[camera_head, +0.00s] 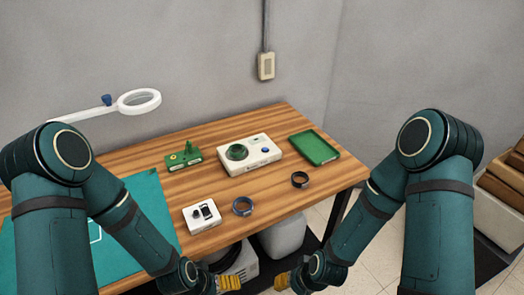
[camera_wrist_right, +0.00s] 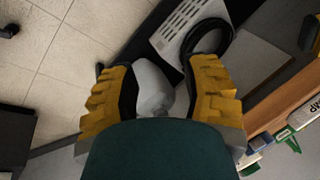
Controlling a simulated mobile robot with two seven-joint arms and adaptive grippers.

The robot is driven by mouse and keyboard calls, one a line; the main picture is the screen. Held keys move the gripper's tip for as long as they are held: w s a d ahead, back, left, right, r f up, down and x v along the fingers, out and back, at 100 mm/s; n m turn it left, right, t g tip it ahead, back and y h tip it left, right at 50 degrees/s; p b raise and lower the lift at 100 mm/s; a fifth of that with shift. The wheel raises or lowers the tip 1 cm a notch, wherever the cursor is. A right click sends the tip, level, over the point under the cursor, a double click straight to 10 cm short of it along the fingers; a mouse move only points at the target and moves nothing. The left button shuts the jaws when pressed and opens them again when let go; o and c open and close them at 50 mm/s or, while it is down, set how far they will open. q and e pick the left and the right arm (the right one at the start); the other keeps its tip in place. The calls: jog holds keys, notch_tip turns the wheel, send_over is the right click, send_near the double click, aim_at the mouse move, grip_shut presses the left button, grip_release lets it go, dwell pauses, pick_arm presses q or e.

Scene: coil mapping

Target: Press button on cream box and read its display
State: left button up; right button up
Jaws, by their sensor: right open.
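The cream box (camera_head: 262,163) sits on the wooden table, with a round dark green part on its top left and a blue button (camera_head: 265,150) on its right. I cannot read any display at this size. My right gripper (camera_head: 281,282) is low in front of the table's front edge, well apart from the box. In the right wrist view its yellow fingers (camera_wrist_right: 160,100) are spread with nothing held between them. My left gripper (camera_head: 230,284) is also low at the front edge; its fingers are too small to judge.
A green tray (camera_head: 315,147), a green board (camera_head: 184,158), two dark rings (camera_head: 242,206) (camera_head: 300,180) and a small white device (camera_head: 202,215) lie around the box. A white magnifier ring (camera_head: 139,101) stands at the back left. A teal mat (camera_head: 150,200) covers the left side.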

dwell(0.4)
grip_shut()
jog(key=c, duration=0.8)
grip_release()
